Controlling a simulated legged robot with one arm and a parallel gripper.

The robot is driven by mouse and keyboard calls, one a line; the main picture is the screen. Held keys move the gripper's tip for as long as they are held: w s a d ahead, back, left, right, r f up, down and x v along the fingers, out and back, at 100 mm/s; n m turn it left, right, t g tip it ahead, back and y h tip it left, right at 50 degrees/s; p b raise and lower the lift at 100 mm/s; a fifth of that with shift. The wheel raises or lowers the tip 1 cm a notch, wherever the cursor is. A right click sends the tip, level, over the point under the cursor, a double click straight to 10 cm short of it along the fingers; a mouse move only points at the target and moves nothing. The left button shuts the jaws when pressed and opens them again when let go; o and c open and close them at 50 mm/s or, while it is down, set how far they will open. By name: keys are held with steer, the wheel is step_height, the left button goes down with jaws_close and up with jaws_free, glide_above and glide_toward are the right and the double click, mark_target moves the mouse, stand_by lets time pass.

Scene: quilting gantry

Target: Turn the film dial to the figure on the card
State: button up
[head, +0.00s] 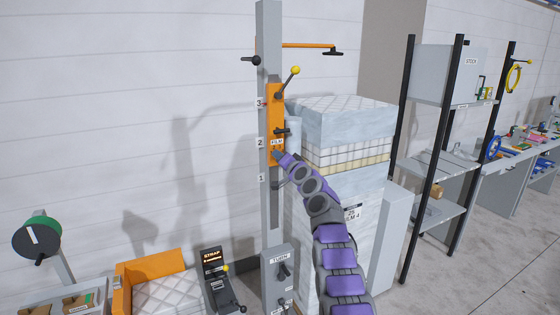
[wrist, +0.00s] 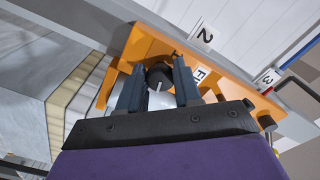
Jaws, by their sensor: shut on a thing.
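The film dial (wrist: 160,74) is a black round knob with a white pointer line, on the orange carriage (wrist: 145,45). In the wrist view my gripper (wrist: 158,82) has one finger on each side of the dial and is shut on it. In the head view my gripper (head: 278,157) reaches the lower part of the orange carriage (head: 275,100), just below the FILM label (head: 277,142), and hides the dial. The card (head: 352,214) on the wrapped pallet load appears to read "25" and "FILM 4". The dial's own figures cannot be read.
The grey column (head: 270,215) has labels 1, 2 and 3. A yellow-knobbed lever (head: 289,80) and a black handle (head: 281,131) stick out near my gripper. The wrapped load (head: 345,120) stands close at right. A TURN box (head: 279,275) is below; a STRAP panel (head: 213,260) is at lower left.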

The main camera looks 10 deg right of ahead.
steer(key=shift+d, duration=0.1)
steer(key=o, duration=1)
steer(key=shift+w+d, duration=0.1)
steer(key=shift+w, duration=0.05)
steer(key=shift+o, duration=0.2)
steer(key=shift+s+f+b, duration=0.1)
steer(key=shift+s+b, duration=0.1)
steer(key=shift+b, duration=0.45)
steer(key=b+v, duration=1.4)
steer(key=v, duration=0.3)
steer(key=shift+d, duration=0.1)
